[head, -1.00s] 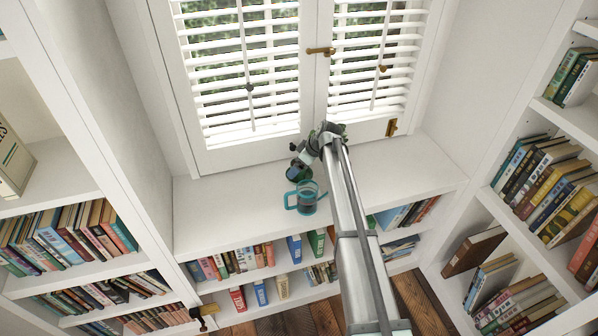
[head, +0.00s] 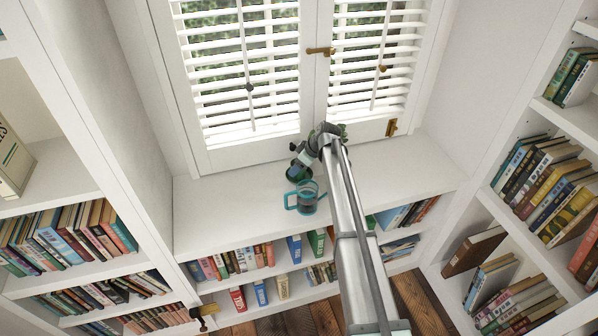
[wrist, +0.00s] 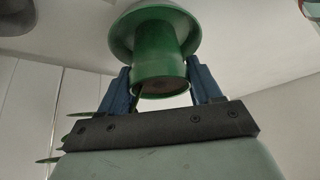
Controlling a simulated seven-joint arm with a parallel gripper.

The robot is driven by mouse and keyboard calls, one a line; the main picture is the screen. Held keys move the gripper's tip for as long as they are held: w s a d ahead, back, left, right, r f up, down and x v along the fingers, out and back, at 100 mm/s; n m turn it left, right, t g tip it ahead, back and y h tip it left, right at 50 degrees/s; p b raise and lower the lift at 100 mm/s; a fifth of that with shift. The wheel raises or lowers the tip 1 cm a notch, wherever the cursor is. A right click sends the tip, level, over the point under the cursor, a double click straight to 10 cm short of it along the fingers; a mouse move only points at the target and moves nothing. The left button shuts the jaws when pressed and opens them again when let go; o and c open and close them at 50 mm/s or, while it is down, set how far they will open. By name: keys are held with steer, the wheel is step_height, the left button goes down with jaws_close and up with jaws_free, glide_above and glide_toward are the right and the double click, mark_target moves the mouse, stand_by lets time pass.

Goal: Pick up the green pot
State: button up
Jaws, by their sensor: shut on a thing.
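The green pot (wrist: 153,42) has a wide flared part and a narrower cylinder in the wrist view. My gripper (wrist: 160,78) is shut on that narrower part, with a blue finger on each side. In the head view the dark green pot (head: 298,173) shows at my gripper (head: 301,161), above the white window ledge and just behind a teal-handled glass jug. My arm and wrist hide part of it there. I cannot tell whether the pot touches the ledge.
The glass jug (head: 304,197) stands close in front of the pot. The white ledge (head: 225,205) is clear to the left. Shuttered windows (head: 240,75) rise behind. Bookshelves flank both sides, with books (head: 545,190) on the right.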

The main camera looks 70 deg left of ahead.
steer(key=shift+c, duration=0.7)
step_height(320, 180, up, 13)
stand_by(0.6)
step_height(320, 180, down, 9)
steer(key=m, duration=0.2)
steer(key=m+t+y, duration=0.1)
steer(key=m, duration=0.1)
steer(key=shift+f+t, duration=0.2)
steer(key=shift+t, duration=0.1)
steer(key=shift+w+f, duration=0.1)
steer(key=shift+f, duration=1.35)
steer(key=o, duration=1.5)
steer(key=shift+c, duration=0.2)
